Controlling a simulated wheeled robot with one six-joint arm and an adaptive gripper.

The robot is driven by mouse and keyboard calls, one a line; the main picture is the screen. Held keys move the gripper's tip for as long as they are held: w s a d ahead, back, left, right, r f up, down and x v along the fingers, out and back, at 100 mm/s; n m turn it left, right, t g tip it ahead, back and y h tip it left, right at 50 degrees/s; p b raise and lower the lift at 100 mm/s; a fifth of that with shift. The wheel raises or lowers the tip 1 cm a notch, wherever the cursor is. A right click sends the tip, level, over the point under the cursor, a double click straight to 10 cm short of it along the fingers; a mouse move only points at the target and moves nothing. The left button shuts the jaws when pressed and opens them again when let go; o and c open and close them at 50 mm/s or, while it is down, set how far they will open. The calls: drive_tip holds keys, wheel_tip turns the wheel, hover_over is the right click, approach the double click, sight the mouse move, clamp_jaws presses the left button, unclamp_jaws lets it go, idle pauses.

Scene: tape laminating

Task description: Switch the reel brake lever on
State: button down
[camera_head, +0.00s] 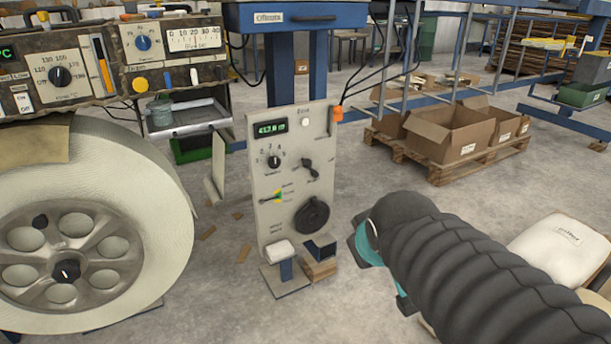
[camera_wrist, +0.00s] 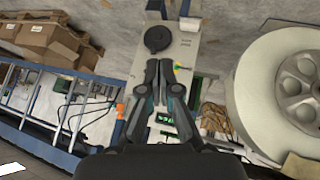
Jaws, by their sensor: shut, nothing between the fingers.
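A pale upright control panel (camera_head: 262,150) stands in the middle of the head view. The labels are too small to read, so I cannot tell which is the reel brake lever. In the wrist view, my gripper (camera_wrist: 162,68) is shut and empty in front of the panel (camera_wrist: 184,50), between the round black knob (camera_wrist: 157,38) and the yellow-green scale (camera_wrist: 181,66). In the head view my arm mostly hides the gripper.
A large white reel (camera_head: 165,190) with a metal hub stands left of the panel, below a worn control box (camera_head: 100,60). Cardboard boxes (camera_head: 450,130) lie on a pallet at the back right.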

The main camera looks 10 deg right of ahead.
drive_tip(key=w+d+f+n+t+b, duration=0.1)
drive_tip(key=w+d+n+t, duration=0.3)
drive_tip(key=w, duration=0.6)
drive_tip(key=w+n+t+b, duration=0.1)
drive_tip(key=w+n+b, duration=0.1)
drive_tip(key=w+n, duration=0.7)
drive_tip(key=w+a+f+n+t+y+b, duration=0.2)
drive_tip(key=w+a+f+n+y, duration=0.1)
drive_tip(key=w+f+n+y, duration=0.6)
drive_tip(key=w+n, duration=0.3)
drive_tip(key=w, duration=0.1)
drive_tip(key=shift+a+f+n+t+b, duration=0.3)
drive_tip(key=shift+n+b, duration=0.05)
drive_tip(key=shift+n, duration=0.05)
drive_tip(key=shift+w, duration=0.15)
drive_tip(key=w+a+p, duration=0.1)
drive_tip(key=w+a, duration=0.1)
drive_tip(key=w, duration=0.9)
drive_tip(key=shift+w+r, duration=0.2)
drive_tip(key=shift+r, duration=0.25)
